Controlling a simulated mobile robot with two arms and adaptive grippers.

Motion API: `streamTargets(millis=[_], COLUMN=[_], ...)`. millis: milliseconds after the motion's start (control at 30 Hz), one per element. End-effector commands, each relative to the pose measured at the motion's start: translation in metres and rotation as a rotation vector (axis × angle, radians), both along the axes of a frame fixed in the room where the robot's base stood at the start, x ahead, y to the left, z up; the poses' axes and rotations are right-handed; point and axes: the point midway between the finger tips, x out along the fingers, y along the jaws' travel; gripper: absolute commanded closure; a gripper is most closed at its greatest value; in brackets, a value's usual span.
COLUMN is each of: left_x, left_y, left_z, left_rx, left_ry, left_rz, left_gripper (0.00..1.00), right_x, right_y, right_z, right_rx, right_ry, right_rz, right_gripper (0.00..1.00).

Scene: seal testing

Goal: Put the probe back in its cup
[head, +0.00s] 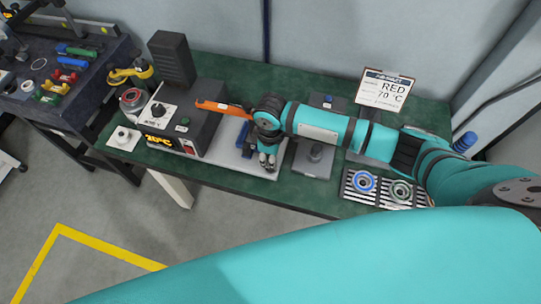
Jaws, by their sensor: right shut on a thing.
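My right arm reaches in from the right, and my right gripper (268,161) points down over the front of a light grey plate (226,151) on the green bench. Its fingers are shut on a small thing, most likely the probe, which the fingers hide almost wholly. I cannot make out the probe's tip or whether it touches the plate. I cannot pick out the probe's cup for certain; a grey block with a round dark fitting (316,152) stands just right of the gripper. My left gripper is not in view.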

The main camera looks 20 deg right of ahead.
Motion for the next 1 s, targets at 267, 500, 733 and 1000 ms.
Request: streamTargets(millis=[267, 500, 733, 1000], left_x=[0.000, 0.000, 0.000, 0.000], left_y=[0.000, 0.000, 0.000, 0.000], left_z=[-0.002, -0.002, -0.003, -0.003], left_rx=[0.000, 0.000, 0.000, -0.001], left_ry=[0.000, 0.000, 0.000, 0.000], left_rz=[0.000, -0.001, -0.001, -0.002], left_gripper=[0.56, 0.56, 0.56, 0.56], right_x=[0.000, 0.000, 0.000, 0.000], right_y=[0.000, 0.000, 0.000, 0.000], right_z=[-0.005, -0.005, -0.009, -0.014], right_rx=[0.001, 0.001, 0.001, 0.001], right_ry=[-0.001, 0.000, 0.000, 0.001], right_rz=[0.001, 0.001, 0.001, 0.001], right_gripper=[1.00, 1.00, 1.00, 1.00])
